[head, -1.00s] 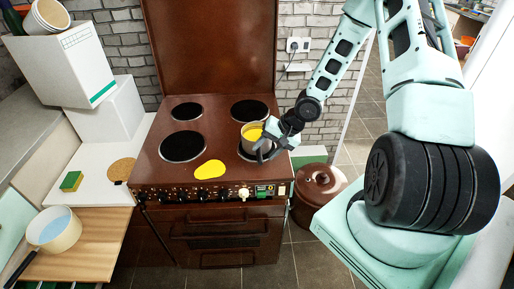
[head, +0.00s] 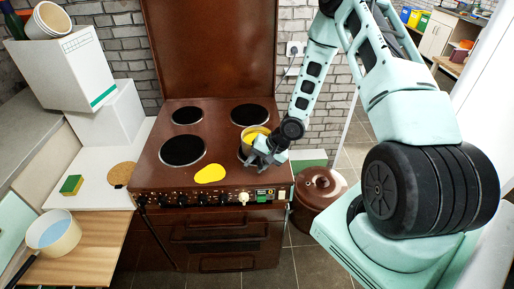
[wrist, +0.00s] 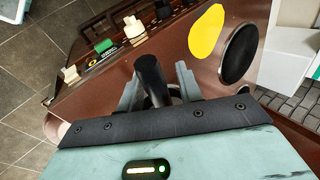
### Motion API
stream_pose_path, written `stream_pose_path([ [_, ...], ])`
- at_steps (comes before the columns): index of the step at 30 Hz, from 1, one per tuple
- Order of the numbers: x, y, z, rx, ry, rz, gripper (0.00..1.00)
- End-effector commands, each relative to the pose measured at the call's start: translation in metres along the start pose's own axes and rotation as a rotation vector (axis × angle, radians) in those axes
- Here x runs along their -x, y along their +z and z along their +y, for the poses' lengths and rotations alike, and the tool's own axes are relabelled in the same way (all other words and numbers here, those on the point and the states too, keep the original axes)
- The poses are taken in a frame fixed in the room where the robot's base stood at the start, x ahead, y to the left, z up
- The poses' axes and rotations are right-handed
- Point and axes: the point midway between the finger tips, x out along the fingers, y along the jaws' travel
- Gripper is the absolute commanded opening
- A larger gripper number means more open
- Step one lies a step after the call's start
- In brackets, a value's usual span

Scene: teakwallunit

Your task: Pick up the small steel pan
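The small steel pan (head: 251,143) stands on the front right burner of the brown stove, with yellow inside. My gripper (head: 260,158) is at its front side in the head view and covers part of the pan and burner. In the wrist view a black handle (wrist: 151,80) lies between the two grey fingers of my gripper (wrist: 158,88). The fingers stand open around the handle, with a gap on the right side. The pan's body does not show in the wrist view.
A yellow spoon-rest-like patch (head: 210,173) lies on the stove (head: 215,140) left of the gripper. A cream pan (head: 52,236) with a black handle stands on the wooden board at left. A brown lidded pot (head: 319,186) stands right of the stove.

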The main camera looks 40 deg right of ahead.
Motion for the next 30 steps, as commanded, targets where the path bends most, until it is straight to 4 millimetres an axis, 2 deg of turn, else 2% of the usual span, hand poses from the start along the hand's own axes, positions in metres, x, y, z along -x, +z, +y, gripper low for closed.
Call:
stream_pose_path([
  [1,0.0,0.0,0.0,0.0,0.0,0.0,0.21],
  [3,0.0,0.0,0.0,0.0,0.0,0.0,0.01],
  [4,0.0,0.0,0.0,0.0,0.0,0.0,0.0],
  [14,0.001,-0.001,-0.002,0.003,-0.003,0.002,0.0],
  [19,0.009,-0.002,-0.007,0.004,-0.005,0.003,0.0],
  [23,0.023,-0.002,-0.015,0.004,-0.005,0.005,0.0],
  [30,0.062,-0.002,-0.04,0.003,-0.005,0.005,0.0],
])
